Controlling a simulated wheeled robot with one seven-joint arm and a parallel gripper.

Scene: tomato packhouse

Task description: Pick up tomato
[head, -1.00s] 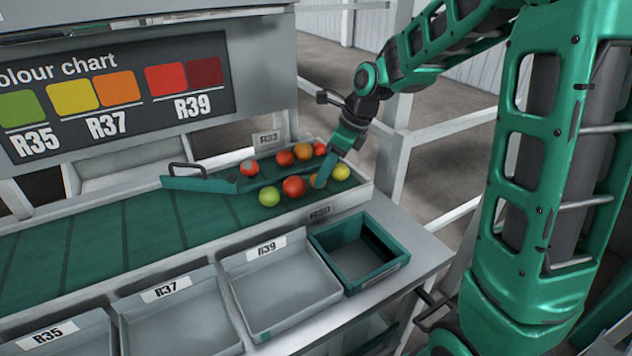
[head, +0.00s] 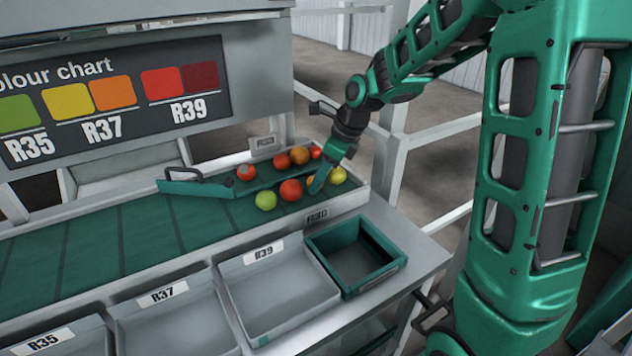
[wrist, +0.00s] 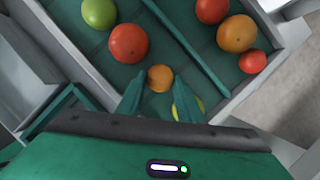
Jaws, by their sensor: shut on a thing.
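My gripper (wrist: 159,82) points down over the green belt, with its two fingers shut on a small orange tomato (wrist: 160,78) in the wrist view. In the head view my gripper (head: 317,184) is at the right end of the belt and its fingers mostly hide that tomato. A red tomato (wrist: 128,43) and a green tomato (wrist: 99,13) lie beyond it, to the left. A yellow tomato (wrist: 188,106) is partly hidden behind the right finger; it also shows in the head view (head: 338,175). I cannot tell whether the held tomato is off the belt.
A low teal divider (head: 206,188) crosses the belt; several red and orange tomatoes (head: 299,155) lie behind it. A grey tray marked R39 (head: 262,318) and an empty teal bin (head: 352,283) stand in front. A colour chart panel (head: 110,95) rises at the back left.

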